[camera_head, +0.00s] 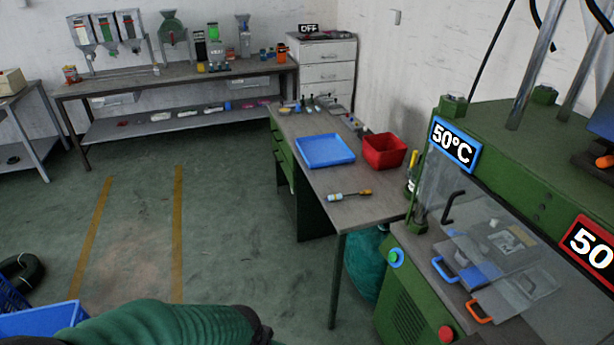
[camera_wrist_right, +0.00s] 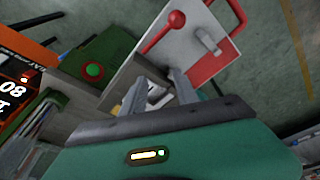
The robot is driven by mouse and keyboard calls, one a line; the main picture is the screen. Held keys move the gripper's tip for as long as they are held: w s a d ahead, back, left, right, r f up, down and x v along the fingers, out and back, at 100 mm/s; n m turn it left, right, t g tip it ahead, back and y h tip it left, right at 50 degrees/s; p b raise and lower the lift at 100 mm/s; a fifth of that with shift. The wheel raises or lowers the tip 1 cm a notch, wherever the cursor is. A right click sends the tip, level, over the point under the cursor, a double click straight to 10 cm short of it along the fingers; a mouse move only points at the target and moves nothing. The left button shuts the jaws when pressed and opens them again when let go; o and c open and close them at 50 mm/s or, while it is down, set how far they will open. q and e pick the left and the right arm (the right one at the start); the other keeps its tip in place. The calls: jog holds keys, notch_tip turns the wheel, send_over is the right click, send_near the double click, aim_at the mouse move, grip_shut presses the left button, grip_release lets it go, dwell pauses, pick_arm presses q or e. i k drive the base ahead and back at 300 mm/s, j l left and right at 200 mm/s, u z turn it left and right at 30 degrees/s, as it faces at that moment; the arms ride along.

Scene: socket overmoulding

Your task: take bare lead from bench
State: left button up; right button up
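The bench (camera_head: 312,180) stands mid-view in the head view. Small dark and metallic items (camera_head: 318,103) lie at its far end, too small to tell whether a bare lead is among them. No bare lead can be made out clearly. My right gripper (camera_wrist_right: 158,88) shows in the right wrist view with its fingers apart, nothing clearly held between them. Below it is a grey plate with a red lever (camera_wrist_right: 163,34) and red handle. A green arm of mine (camera_head: 170,325) crosses the bottom of the head view; my left gripper is not seen.
A green machine (camera_head: 530,155) with a clear guard stands at the right. A shelf table (camera_head: 180,78) is at the back. Open floor lies left of the bench.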

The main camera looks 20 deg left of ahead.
aim_at(336, 197)
jog(key=i+j+u, duration=0.25)
jog(key=i, duration=0.2)
jog(key=i+j+z, duration=0.1)
jog(key=i+j, duration=0.2)
jog(key=i+j+z, duration=0.15)
jog(key=i+j, duration=0.15)
jog(key=i+j+z, duration=0.1)
jog(key=i+j, duration=0.15)
jog(key=j, duration=0.15)
jog(key=i+j+z, duration=0.15)
jog(key=j, duration=0.25)
jog(key=i+j+z, duration=0.1)
jog(key=i+j, duration=0.25)
jog(key=i+j+z, duration=0.15)
jog(key=j, duration=0.35)
jog(key=i+j+z, duration=0.1)
jog(key=i+j, duration=0.2)
jog(key=j, duration=0.15)
jog(key=i+j+z, duration=0.1)
jog(key=j, duration=0.35)
jog(key=i, duration=0.05)
